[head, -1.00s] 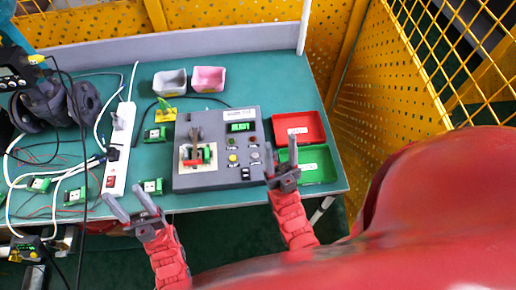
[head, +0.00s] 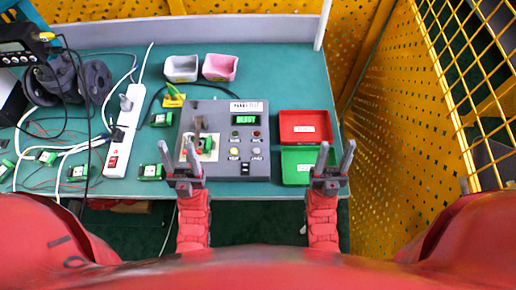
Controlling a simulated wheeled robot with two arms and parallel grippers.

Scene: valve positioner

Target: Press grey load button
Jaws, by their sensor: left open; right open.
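The grey test box (head: 217,170) stands on the green table, with a lit green display (head: 245,119). A grey round button (head: 256,151) is at its lower right, beside a yellow button (head: 234,152). The small labels are too small to read. My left gripper (head: 179,152) is open, in front of the box's lower left corner, and partly covers it. My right gripper (head: 336,150) is open, at the right edge of the green tray, to the right of the box. Neither gripper appears to be at the grey button.
A red tray (head: 305,115) and a green tray (head: 290,178) sit right of the box. A grey bin (head: 181,68) and a pink bin (head: 220,67) stand behind. A white power strip (head: 122,130), cables and small green boards lie left. Yellow mesh fencing (head: 400,150) is at right.

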